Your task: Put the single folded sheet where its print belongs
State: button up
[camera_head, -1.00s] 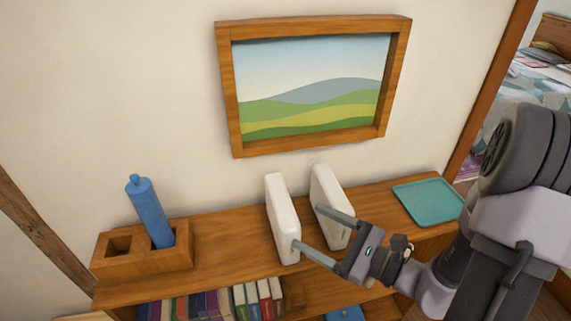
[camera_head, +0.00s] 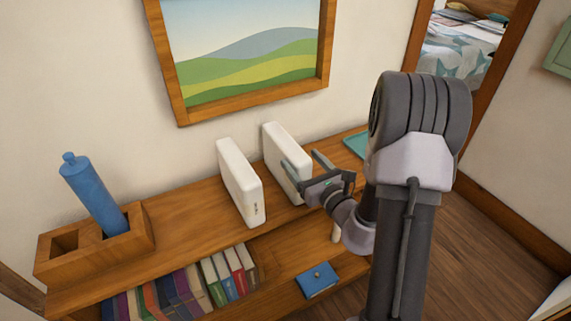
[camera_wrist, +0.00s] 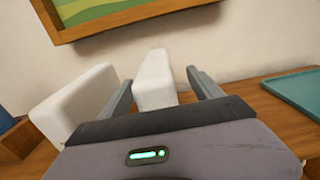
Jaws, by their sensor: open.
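Two upright white slabs stand side by side on the wooden shelf top: a left slab (camera_head: 240,182) and a right slab (camera_head: 284,150). My gripper (camera_head: 303,160) is open at the right slab. In the wrist view, the right slab (camera_wrist: 155,78) shows between the spread fingers of my gripper (camera_wrist: 162,88), and the left slab (camera_wrist: 75,103) stands outside the left finger. I cannot tell whether a finger touches a slab. No sheet with a readable print can be made out. Pale flat items (camera_head: 470,24) lie on the distant bed.
A teal tray (camera_head: 355,144) is partly hidden behind my arm. A wooden holder (camera_head: 70,262) with a blue bottle-like object (camera_head: 92,192) stands at left. Several books (camera_head: 190,285) and a blue box (camera_head: 318,280) are on the lower shelf. A framed landscape (camera_head: 250,60) hangs above.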

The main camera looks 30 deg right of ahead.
aim_at(292, 154)
jog(key=w, duration=0.3)
jog(key=w+a, duration=0.1)
jog(key=w, duration=0.1)
jog(key=shift+f, duration=0.2)
jog(key=shift+c, duration=0.4)
grip_shut()
